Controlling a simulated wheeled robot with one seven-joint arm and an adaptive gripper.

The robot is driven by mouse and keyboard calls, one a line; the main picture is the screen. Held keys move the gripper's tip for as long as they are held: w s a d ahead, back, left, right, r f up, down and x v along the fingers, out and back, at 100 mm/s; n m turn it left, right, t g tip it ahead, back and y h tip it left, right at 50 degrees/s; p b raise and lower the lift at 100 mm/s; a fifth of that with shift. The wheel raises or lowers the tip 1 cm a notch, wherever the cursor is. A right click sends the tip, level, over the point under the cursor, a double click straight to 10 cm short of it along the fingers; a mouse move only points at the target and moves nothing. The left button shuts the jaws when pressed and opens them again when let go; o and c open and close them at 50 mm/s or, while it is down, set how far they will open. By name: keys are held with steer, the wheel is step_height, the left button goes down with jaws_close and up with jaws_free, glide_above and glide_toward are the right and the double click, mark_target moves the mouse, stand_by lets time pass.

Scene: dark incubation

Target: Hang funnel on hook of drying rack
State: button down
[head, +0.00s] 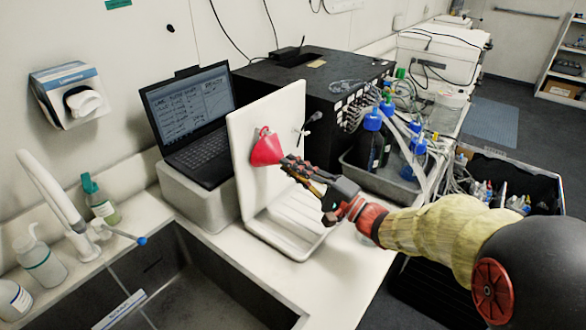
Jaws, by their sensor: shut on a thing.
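A red funnel (266,149) is at the front of the white drying rack's upright panel (242,122). My gripper (286,163) reaches in from the right and is shut on the funnel near its right side. A small loop shows at the funnel's top, close to the panel. I cannot tell whether the loop is around a hook or only in front of one. Another hook or peg (306,128) sticks out at the panel's right edge. The rack's white drip tray (290,222) lies below the gripper.
A sink (180,290) with a white faucet (55,195) is at the front left. A laptop (190,120) stands behind the rack on a pale box. Right of the rack, a grey tray (385,180) holds blue-capped bottles (372,135) with tubing, beside a black box (300,80).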

steer(key=c, duration=1.8)
jaws_free()
steer(key=shift+o, duration=0.8)
steer(key=o, duration=0.4)
steer(key=shift+b+v, duration=1.05)
steer(key=shift+v, duration=2.45)
steer(key=shift+r, duration=0.2)
